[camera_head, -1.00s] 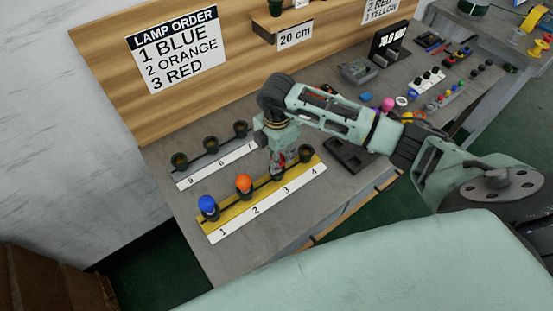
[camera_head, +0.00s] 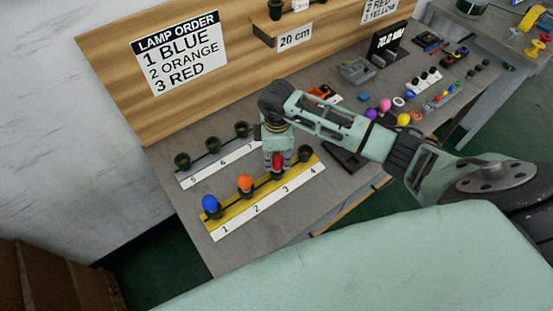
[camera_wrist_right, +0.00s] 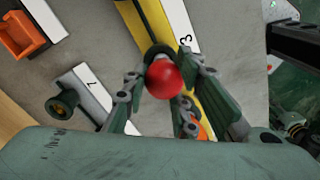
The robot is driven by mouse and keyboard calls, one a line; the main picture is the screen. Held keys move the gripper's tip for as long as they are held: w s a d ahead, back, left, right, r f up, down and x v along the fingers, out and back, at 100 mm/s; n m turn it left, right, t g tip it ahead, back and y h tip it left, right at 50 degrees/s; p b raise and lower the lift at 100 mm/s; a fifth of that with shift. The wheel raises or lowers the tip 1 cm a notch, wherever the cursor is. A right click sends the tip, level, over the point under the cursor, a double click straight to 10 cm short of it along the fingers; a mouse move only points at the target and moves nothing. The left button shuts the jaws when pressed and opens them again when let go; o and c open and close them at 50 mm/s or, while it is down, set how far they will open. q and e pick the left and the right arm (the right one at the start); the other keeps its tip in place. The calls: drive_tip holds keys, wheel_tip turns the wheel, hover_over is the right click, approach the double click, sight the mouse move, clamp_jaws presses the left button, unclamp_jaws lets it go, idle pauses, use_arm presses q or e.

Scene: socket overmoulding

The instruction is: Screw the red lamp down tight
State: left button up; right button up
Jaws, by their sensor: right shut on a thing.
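The red lamp (camera_wrist_right: 164,79) is a round red bulb between the fingers of my right gripper (camera_wrist_right: 160,92) in the right wrist view. In the head view the red lamp (camera_head: 277,160) shows between the fingertips of the right gripper (camera_head: 278,165), at socket position 3 of the yellow strip (camera_head: 233,206). The right gripper points down and is shut on the lamp. The lamp's base and the socket under it are mostly hidden, so I cannot tell how deep it sits. My left gripper is not in view.
A blue lamp (camera_head: 211,204) stands at position 1 and an orange lamp (camera_head: 245,182) at position 2. An empty dark socket (camera_head: 305,153) is at position 4. A second strip (camera_head: 217,166) with several empty sockets lies behind. Loose lamps, including a pink one (camera_head: 385,105), lie right.

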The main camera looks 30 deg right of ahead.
drive_tip(key=shift+r+m+p, duration=0.2)
drive_tip(key=shift+m+p, duration=0.6)
drive_tip(key=shift+m, duration=0.1)
drive_tip(key=shift+m+p, duration=0.35)
drive_tip(key=shift+m, duration=0.25)
drive_tip(key=shift+f+m, duration=0.2)
drive_tip(key=shift+m, duration=0.6)
drive_tip(key=shift+d, duration=0.1)
drive_tip(key=o, duration=1)
drive_tip(key=shift+o, duration=0.2)
